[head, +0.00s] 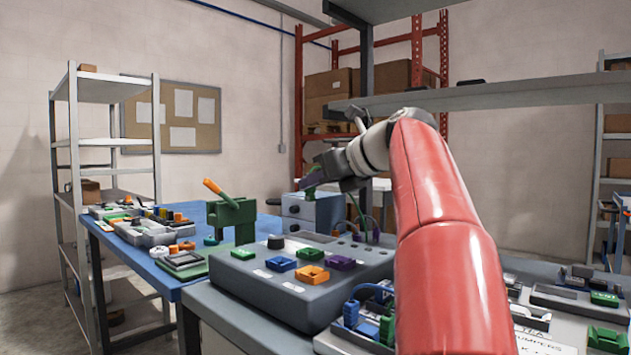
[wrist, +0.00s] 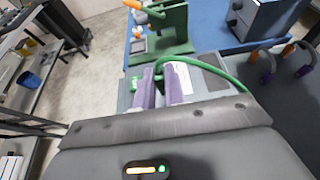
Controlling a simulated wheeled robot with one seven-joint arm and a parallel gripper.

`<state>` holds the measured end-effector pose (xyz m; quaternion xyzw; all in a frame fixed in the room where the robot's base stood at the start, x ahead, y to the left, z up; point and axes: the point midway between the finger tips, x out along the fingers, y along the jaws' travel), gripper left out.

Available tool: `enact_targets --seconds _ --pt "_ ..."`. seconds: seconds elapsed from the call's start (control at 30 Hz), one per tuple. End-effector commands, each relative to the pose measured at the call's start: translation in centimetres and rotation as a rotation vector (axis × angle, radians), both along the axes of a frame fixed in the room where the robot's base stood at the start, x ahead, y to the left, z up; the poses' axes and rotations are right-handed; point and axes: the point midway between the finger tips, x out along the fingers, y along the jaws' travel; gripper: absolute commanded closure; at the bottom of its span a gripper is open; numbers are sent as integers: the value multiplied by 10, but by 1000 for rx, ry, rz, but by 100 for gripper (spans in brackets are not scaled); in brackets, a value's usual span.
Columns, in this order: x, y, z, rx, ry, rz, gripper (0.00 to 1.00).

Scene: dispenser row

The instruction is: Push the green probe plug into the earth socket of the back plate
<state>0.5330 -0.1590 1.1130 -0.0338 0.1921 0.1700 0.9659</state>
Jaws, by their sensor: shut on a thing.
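My gripper (head: 322,178) is raised above the grey console (head: 300,297), at its back edge in the head view. It is shut on the green probe plug (head: 310,190), of which a small green part shows below the jaws. In the wrist view, the two purple-grey fingers (wrist: 159,88) stand close together, with the plug mostly hidden between them. A green cable (wrist: 213,68) loops from the fingers to the right. The plug appears held in the air, apart from any socket. I cannot make out the back plate or its earth socket in either view.
The console carries green, blue (head: 281,264), orange (head: 312,275) and purple blocks and a black knob. A green stand (head: 233,219) with an orange lever and a grey-blue box (head: 312,211) stand behind it. Blue-handled parts (head: 370,315) lie beside my arm.

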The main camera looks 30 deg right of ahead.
Motion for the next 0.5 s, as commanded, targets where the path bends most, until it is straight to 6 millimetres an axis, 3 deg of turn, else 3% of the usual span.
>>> enact_targets --seconds 0.5 --pt "0 0 10 0 0 0 100"
